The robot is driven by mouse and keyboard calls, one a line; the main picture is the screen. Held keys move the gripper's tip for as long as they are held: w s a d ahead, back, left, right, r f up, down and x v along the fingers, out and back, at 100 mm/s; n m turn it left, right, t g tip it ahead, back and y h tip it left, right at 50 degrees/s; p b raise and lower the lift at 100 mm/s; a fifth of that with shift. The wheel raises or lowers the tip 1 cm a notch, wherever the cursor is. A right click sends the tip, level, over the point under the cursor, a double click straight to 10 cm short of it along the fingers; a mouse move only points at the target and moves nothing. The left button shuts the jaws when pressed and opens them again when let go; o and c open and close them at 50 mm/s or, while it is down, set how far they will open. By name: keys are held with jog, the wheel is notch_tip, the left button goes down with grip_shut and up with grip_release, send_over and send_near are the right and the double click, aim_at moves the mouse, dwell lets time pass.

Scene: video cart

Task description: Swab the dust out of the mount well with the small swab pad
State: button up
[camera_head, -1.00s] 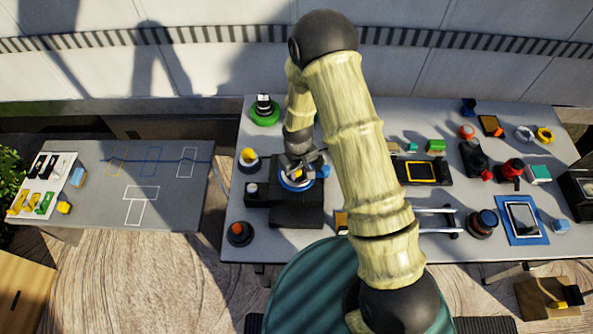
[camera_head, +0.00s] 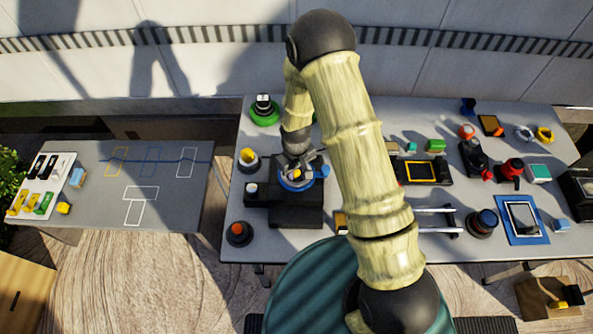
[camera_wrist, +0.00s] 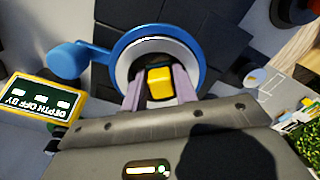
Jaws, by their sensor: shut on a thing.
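My gripper (camera_wrist: 160,88) is shut on the small swab pad (camera_wrist: 159,82), whose yellow body shows between the fingers in the wrist view. The mount well (camera_wrist: 122,78) is a round opening with a pale inner ring and a blue rim, on a black camera body. The pad is over or within this ring; its lower end and any dust are hidden. In the head view my gripper (camera_head: 297,172) is above the blue ring (camera_head: 288,187) on the black body (camera_head: 297,212).
A yellow-topped black knob (camera_head: 248,157) and an orange-topped one (camera_head: 239,232) stand left of the camera body. A green round base (camera_head: 265,117) is behind. A grey side table (camera_head: 170,205) stands left.

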jog(key=shift+d, duration=0.55)
jog(key=shift+a, duration=0.1)
jog(key=shift+a, duration=0.55)
jog(key=shift+d, duration=0.65)
jog(key=shift+a, duration=0.1)
